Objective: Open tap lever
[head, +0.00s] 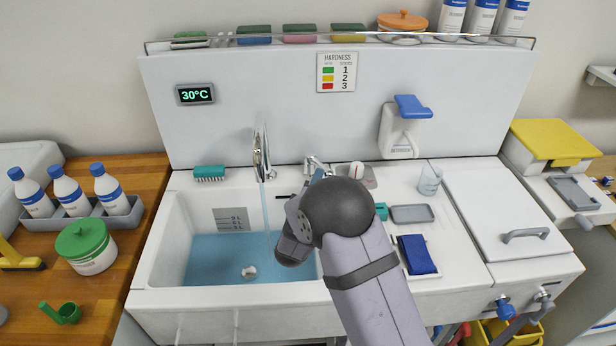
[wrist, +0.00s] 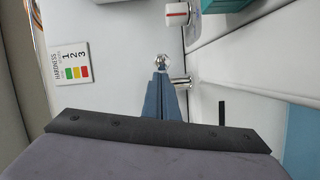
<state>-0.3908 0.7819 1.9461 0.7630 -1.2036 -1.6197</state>
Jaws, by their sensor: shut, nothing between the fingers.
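The chrome tap spout (head: 262,150) rises behind the sink, and a thin stream of water (head: 266,212) runs from it into the basin. The chrome tap lever (head: 312,162) stands to the right of the spout, partly hidden by my arm. In the wrist view its rounded chrome end (wrist: 162,60) shows just beyond my fingertips, with a short chrome bar beside them. My gripper (head: 319,174) is shut and empty, its blue fingers (wrist: 163,75) together right at the lever. I cannot tell whether they touch it.
The sink (head: 158,245) holds blue water. A green brush (head: 209,173) lies at its back left edge. A red-and-white dial (wrist: 178,14) sits near the lever. A beaker (head: 429,180), grey tray (head: 411,213) and blue cloth (head: 418,255) are on the right counter.

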